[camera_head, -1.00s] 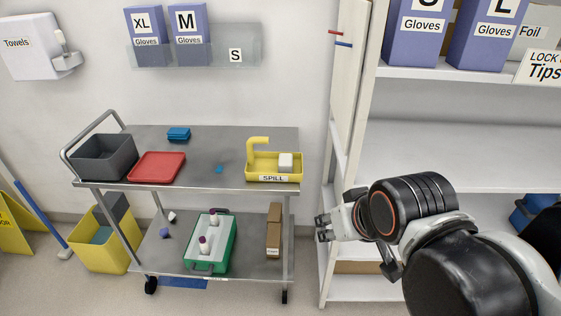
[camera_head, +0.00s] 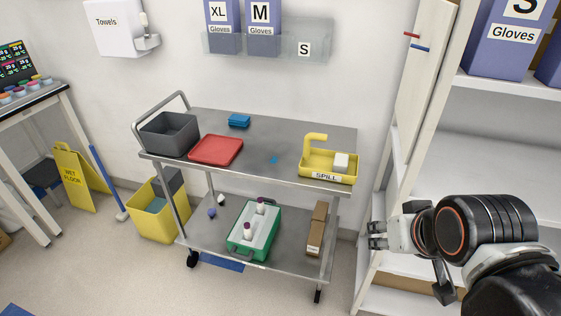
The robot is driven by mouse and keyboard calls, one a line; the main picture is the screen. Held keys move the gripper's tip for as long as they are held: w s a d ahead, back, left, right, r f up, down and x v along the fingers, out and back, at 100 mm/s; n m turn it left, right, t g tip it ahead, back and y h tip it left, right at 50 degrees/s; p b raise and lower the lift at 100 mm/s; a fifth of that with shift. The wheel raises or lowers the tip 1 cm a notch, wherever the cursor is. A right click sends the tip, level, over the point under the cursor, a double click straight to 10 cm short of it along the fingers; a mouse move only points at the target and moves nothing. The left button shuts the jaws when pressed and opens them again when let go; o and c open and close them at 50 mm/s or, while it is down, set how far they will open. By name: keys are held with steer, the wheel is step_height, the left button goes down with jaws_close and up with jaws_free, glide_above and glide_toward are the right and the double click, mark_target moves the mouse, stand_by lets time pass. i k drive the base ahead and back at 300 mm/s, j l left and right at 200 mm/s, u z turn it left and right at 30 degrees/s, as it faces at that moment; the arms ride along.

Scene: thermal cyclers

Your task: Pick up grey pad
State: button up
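A flat dark grey piece (camera_head: 169,181) stands up in the yellow bin (camera_head: 151,224) on the floor left of the cart; it may be the grey pad, but I cannot tell for sure. A teal piece (camera_head: 156,205) sits beside it in the bin. No other clear grey pad shows. My gripper (camera_head: 374,235) is in front of the white shelf unit, right of the cart, with its fingers apart and nothing between them. It is well away from the bin.
The metal cart (camera_head: 262,150) holds a grey open box (camera_head: 168,134), a red tray (camera_head: 216,150), a blue stack (camera_head: 239,120) and a yellow spill tray (camera_head: 328,174). A green crate (camera_head: 254,230) is below. A wet-floor sign (camera_head: 77,180) stands left. The front floor is clear.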

mark_target(341, 160)
steer(key=i+l, duration=0.1)
steer(key=i, duration=0.35)
steer(key=i+l+u, duration=0.1)
steer(key=i, duration=0.4)
